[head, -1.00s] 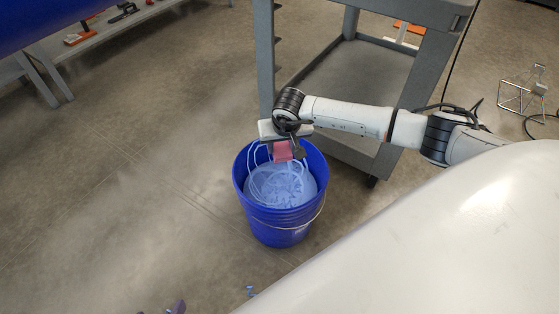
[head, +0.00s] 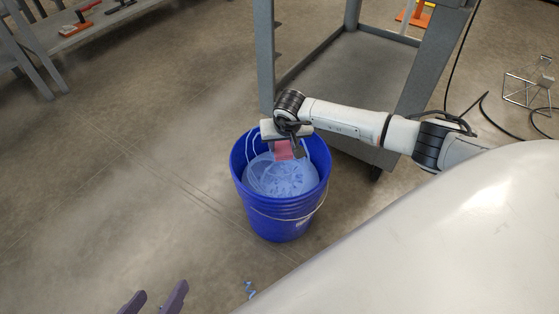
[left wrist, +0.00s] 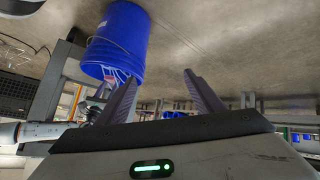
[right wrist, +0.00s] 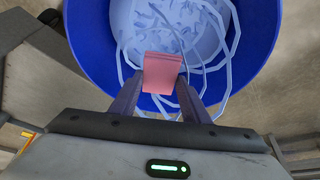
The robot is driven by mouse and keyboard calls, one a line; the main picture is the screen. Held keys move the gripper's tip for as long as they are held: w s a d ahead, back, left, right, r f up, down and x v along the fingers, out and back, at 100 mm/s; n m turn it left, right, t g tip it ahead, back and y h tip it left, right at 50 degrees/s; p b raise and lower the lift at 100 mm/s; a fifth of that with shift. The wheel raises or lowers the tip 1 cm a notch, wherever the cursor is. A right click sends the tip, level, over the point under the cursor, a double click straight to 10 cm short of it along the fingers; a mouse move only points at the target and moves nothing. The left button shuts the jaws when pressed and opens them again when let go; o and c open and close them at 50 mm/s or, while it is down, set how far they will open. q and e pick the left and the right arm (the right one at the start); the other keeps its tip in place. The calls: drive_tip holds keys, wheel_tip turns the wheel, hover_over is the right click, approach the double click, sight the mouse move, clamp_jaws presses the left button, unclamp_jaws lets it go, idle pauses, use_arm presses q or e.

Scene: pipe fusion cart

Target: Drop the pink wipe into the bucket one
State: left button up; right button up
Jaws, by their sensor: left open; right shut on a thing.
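The pink wipe (head: 284,150) is held in my right gripper (head: 288,148), over the mouth of the blue bucket (head: 285,225). In the right wrist view the wipe (right wrist: 161,73) sits between the fingertips of my right gripper (right wrist: 160,90), with the bucket (right wrist: 262,35) below and around it. The bucket stands upright on the floor and holds pale blue material with loops of tubing. My left gripper (head: 153,298) is open and empty at the bottom edge of the head view. The left wrist view shows its spread fingers (left wrist: 163,88) and the bucket (left wrist: 120,35) beyond.
A grey cart (head: 350,70) stands right behind the bucket. A grey bench (head: 90,30) with tools is at the upper left. A wire stand (head: 530,90) and a black cable lie at the right. The floor left of the bucket is clear.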

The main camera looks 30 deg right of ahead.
drive_tip(key=o, duration=1)
drive_tip(key=shift+r, duration=0.2)
use_arm(q)
drive_tip(key=a+f+p, duration=0.1)
drive_tip(key=p, duration=0.1)
drive_tip(key=a+y+p, duration=0.1)
drive_tip(key=p, duration=0.1)
drive_tip(key=shift+s+a+f+g, duration=0.2)
drive_tip(key=shift+s+f+g, duration=0.1)
drive_tip(key=shift+s+f, duration=0.1)
use_arm(e)
drive_tip(key=v, duration=1)
